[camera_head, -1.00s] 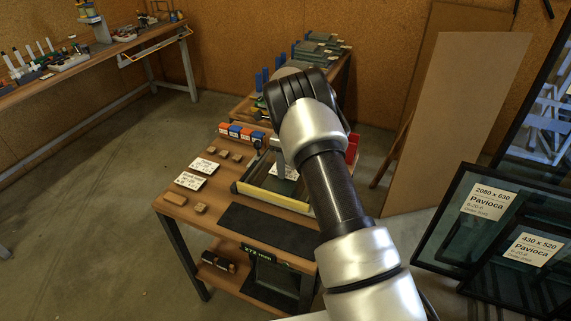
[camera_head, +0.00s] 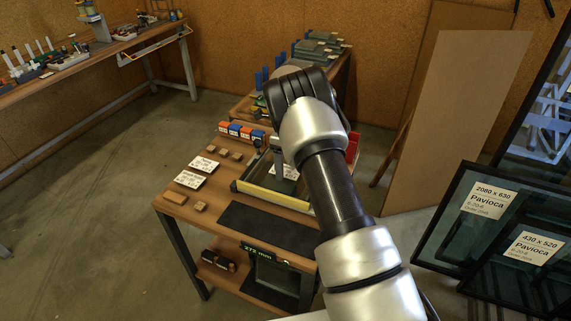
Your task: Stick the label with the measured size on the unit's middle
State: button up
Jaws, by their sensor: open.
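A wooden bench (camera_head: 172,205) carries the unit, a shallow frame with a yellow front edge (camera_head: 272,197) and a dark inside. A white label (camera_head: 291,172) shows inside the frame, beside my gripper (camera_head: 280,165). I cannot tell whether the label lies on the unit or hangs above it. My gripper is open, over the frame, and mostly hidden behind my wrist. Two more white labels, one farther back (camera_head: 203,164) and one nearer (camera_head: 190,180), lie on the bench to the left; their print is too small to read. A green display (camera_head: 258,250) under the bench front seems to read 273 mm.
Small wooden blocks (camera_head: 200,207) and blue and orange boxes (camera_head: 240,131) sit on the bench. A dark mat (camera_head: 255,222) lies at its front. Glass panes with Pavioca labels (camera_head: 488,200) lean at right, near a brown board (camera_head: 455,120). Floor at left is clear.

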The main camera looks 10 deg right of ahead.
notch_tip(320, 180, up, 17)
dwell(0.4)
